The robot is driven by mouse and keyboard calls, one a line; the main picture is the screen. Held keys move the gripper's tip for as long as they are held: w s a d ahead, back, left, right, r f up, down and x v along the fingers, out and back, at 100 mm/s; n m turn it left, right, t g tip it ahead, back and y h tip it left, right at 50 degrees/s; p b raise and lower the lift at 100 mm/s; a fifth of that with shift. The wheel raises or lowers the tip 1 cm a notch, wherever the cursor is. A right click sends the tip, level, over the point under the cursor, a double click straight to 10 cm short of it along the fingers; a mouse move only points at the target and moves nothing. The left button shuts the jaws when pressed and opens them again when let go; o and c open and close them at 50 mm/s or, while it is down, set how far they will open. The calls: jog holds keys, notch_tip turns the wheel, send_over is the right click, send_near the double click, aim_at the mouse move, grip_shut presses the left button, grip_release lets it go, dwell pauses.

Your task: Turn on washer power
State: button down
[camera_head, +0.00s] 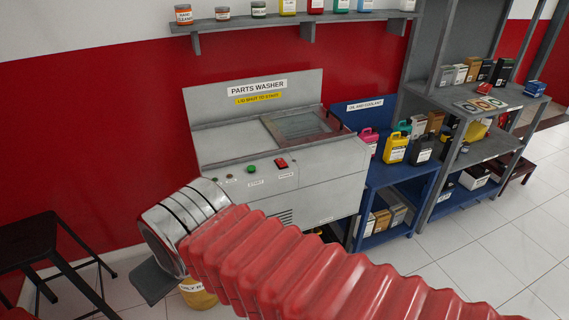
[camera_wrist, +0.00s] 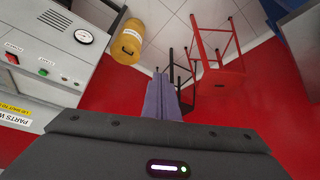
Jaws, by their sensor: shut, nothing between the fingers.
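The grey parts washer (camera_head: 290,185) stands against the red wall in the head view. Its red power switch (camera_head: 281,162) and green start button (camera_head: 252,170) sit on the front ledge. In the wrist view the panel is at the left, turned around, with the red switch (camera_wrist: 12,58) at the edge, the green button (camera_wrist: 43,72) and a round gauge (camera_wrist: 83,37). My gripper (camera_wrist: 164,98) is shut and empty, pointing off to the side of the panel, apart from the switch. In the head view its fingers are hidden; only a dark part shows beyond the silver cuff.
A yellow container (camera_head: 198,296) is on the floor below the washer, partly behind my arm. A black stool (camera_head: 45,250) stands left; a red stool (camera_wrist: 220,75) shows in the wrist view. A blue table (camera_head: 385,178) with bottles and grey shelving are right of the washer.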

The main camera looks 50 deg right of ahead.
aim_at(281, 162)
jog(key=w+d+m+t+h, duration=0.1)
jog(key=w+d+m+h, duration=0.1)
jog(key=w+d, duration=0.6)
jog(key=w+d+m+t+h, duration=0.1)
jog(key=w+d+h, duration=0.15)
jog(key=d, duration=0.95)
jog(key=w+d+m+t+h, duration=0.1)
jog(key=w+d+m+h, duration=0.1)
jog(key=w+d, duration=0.65)
jog(key=s+d+f+t, duration=0.1)
jog(key=s+d+f, duration=0.1)
jog(key=d, duration=0.6)
jog(key=s+d+f+t, duration=0.1)
jog(key=s+d+f, duration=0.1)
jog(key=d+f, duration=0.3)
jog(key=s+d+f+m+t, duration=0.1)
jog(key=s+d+f, duration=0.1)
jog(key=d, duration=0.9)
jog(key=shift+s+d+f, duration=0.25)
jog(key=shift+d+f, duration=0.1)
jog(key=shift+f, duration=0.45)
